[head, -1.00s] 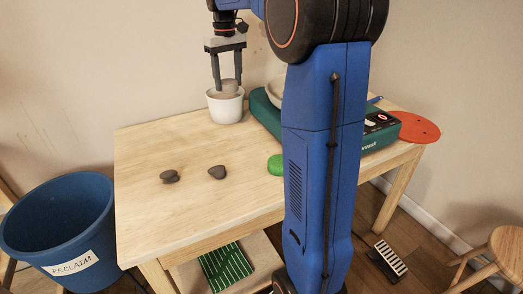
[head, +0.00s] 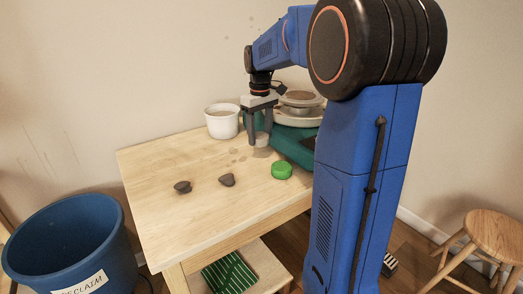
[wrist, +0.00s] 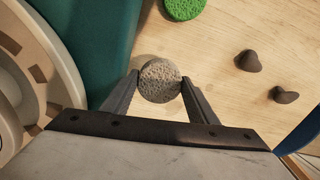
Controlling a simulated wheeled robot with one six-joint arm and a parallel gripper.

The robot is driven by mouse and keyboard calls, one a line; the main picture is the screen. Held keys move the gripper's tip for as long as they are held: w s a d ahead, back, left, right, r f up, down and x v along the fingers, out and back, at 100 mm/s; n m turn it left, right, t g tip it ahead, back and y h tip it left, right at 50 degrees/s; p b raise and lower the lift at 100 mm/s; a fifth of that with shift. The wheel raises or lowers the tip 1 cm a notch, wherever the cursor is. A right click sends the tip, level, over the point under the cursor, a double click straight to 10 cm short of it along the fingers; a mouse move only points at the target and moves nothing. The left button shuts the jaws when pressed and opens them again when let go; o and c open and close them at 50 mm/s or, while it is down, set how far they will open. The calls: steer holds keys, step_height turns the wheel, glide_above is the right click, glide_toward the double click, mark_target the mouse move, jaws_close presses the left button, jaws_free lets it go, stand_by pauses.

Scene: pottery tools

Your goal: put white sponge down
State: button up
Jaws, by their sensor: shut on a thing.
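The white sponge (head: 262,139) is a round, pale grey-beige disc. My gripper (head: 258,141) is shut on it, with one finger on each side, low over the back part of the wooden table (head: 170,215). In the wrist view the sponge (wrist: 160,80) sits between the two fingertips (wrist: 160,86). A dark patch on the tabletop lies just below the sponge; I cannot tell whether the sponge touches the table.
A white pot (head: 222,123) stands left of my gripper. A teal pottery wheel (head: 294,148) is close on the right. A green sponge (head: 281,171) and two dark lumps (head: 182,187) (head: 227,180) lie nearer the front. The left tabletop is clear.

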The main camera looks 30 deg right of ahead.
steer(key=shift+f, duration=2.75)
steer(key=shift+f, duration=0.1)
steer(key=o, duration=0.5)
